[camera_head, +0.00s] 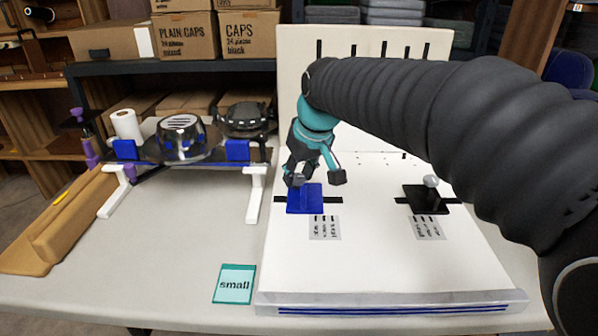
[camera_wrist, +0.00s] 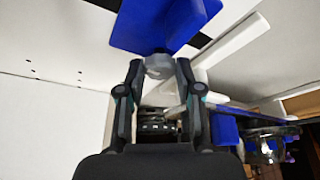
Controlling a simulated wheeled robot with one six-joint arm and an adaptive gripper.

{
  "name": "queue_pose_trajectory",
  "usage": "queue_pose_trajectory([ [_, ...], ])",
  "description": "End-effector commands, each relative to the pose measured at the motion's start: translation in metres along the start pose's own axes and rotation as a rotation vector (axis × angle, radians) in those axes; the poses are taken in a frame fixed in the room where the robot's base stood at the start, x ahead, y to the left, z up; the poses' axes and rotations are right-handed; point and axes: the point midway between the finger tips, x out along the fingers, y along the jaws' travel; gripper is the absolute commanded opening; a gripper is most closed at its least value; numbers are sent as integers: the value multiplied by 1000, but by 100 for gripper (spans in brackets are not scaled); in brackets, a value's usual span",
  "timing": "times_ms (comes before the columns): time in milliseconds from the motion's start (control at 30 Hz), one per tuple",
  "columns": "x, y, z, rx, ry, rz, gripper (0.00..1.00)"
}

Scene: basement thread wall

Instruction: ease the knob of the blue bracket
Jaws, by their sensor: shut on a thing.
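The blue bracket (camera_head: 305,204) sits in a black slot on the white board (camera_head: 380,265), left of the black bracket (camera_head: 424,201). In the wrist view the blue bracket (camera_wrist: 165,24) fills the top, with its grey knob (camera_wrist: 159,66) facing me. My gripper (camera_head: 316,178) is just above and behind the blue bracket. In the wrist view its fingertips (camera_wrist: 158,72) are closed on both sides of the knob. In the head view the fingers mostly hide this knob. The black bracket has a pale round knob (camera_head: 431,181). A teal card (camera_head: 234,284) reads "small".
Printed labels (camera_head: 325,228) lie on the board in front of each bracket. A white-legged stand (camera_head: 256,195) with blue brackets holds a round metal lamp-like thing (camera_head: 181,138) at left. A brown wooden piece (camera_head: 75,222) lies left of it. Table front left is clear.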

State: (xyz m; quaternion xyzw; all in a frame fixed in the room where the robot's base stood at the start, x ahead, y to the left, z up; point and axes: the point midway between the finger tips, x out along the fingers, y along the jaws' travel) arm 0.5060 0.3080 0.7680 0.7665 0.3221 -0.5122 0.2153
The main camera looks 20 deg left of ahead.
Motion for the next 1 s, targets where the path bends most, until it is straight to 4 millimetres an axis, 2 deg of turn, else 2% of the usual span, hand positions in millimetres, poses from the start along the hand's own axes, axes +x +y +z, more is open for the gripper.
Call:
queue_pose_trajectory([
  [33,0,0,0,0,1,1,0],
  [67,0,0,0,0,1,1,40],
  [100,0,0,0,0,1,1,46],
  [400,-1,0,0,0,1,1,46],
  [533,-10,0,-1,1,3,1,46],
  [667,-30,0,-1,1,4,2,46],
  [1000,-95,0,-1,0,4,2,46],
])
